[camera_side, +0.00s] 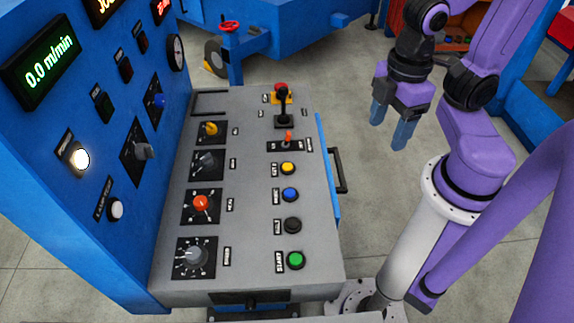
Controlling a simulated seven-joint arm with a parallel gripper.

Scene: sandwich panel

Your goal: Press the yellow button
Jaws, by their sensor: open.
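The yellow button (288,168) is a small round cap in a dark ring on the grey sloped panel (255,215). It is the top one of a column of buttons, above the blue button (290,195), a black button (292,225) and the green button (295,260). My gripper (391,128) is open and empty, with its blue-grey fingers pointing down. In the picture it is right of the panel and up and to the right of the yellow button, clear of it.
A red-tipped toggle (288,138) and a black joystick (283,105) stand above the yellow button. Rotary knobs, including an orange-red one (200,203), line the panel's left side. A black handle (339,170) sticks out at its right edge. A blue upright cabinet (60,200) stands left.

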